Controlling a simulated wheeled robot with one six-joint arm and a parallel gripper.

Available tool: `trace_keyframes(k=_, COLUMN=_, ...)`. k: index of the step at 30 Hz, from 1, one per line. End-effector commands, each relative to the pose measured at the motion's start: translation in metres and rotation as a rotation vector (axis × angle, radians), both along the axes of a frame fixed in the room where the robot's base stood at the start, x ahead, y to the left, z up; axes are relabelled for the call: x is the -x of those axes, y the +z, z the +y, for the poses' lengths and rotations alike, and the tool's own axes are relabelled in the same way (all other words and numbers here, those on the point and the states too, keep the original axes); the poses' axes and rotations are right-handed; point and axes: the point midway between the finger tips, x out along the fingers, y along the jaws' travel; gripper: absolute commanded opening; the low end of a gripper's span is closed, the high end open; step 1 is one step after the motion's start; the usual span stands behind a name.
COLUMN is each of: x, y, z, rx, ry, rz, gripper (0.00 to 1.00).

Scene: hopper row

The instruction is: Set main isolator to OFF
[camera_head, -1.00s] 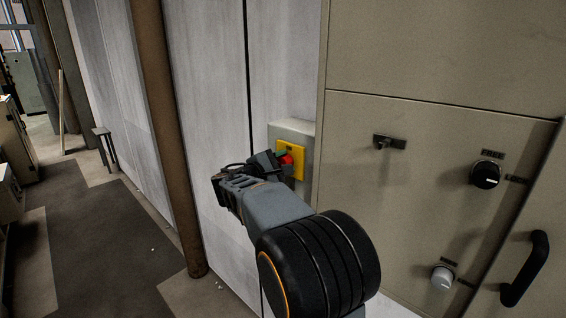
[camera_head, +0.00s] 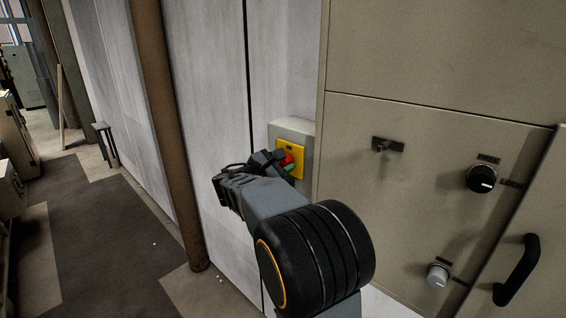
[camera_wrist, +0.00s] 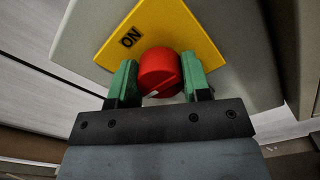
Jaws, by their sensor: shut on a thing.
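The main isolator is a red rotary knob (camera_wrist: 160,72) on a yellow plate (camera_wrist: 207,60), mounted on a pale grey box on the wall. The plate carries an "ON" label (camera_wrist: 130,38) in the wrist view. My gripper (camera_wrist: 159,80) has its green-tipped fingers on either side of the red knob and is shut on it. In the head view my gripper (camera_head: 284,163) reaches the yellow plate (camera_head: 297,148), and the red knob (camera_head: 287,157) shows partly behind the fingers. Any OFF label is hidden from view.
A beige cabinet (camera_head: 420,120) stands right of the isolator box (camera_head: 293,126), with a black knob (camera_head: 481,178), a grey knob (camera_head: 438,274) and a black handle (camera_head: 522,270). A brown post (camera_head: 165,130) stands to the left. The floor farther left has open room.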

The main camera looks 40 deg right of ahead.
Motion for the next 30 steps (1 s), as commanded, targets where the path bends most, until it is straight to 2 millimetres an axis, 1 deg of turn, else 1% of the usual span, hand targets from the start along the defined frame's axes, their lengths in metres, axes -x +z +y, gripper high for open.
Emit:
trace_keyframes(k=7, x=0.000, y=-0.001, z=0.000, rx=-0.001, ry=0.001, rz=0.004, gripper=0.20)
trace_keyframes(k=8, x=0.000, y=-0.001, z=0.000, rx=-0.001, ry=0.001, rz=0.004, gripper=0.46)
trace_keyframes(k=15, x=0.000, y=-0.001, z=0.000, rx=0.000, ry=0.001, rz=0.002, gripper=0.69)
trace_keyframes(k=24, x=0.000, y=-0.001, z=0.003, rx=0.000, ry=0.001, rz=0.000, gripper=0.69)
trace_keyframes(k=26, x=0.001, y=-0.001, z=0.008, rx=0.000, ry=0.002, rz=0.000, gripper=0.69)
trace_keyframes(k=29, x=0.003, y=-0.003, z=0.022, rx=0.000, ry=0.004, rz=0.000, gripper=0.69)
trace_keyframes(k=30, x=0.004, y=-0.003, z=0.029, rx=-0.001, ry=0.006, rz=-0.001, gripper=0.69)
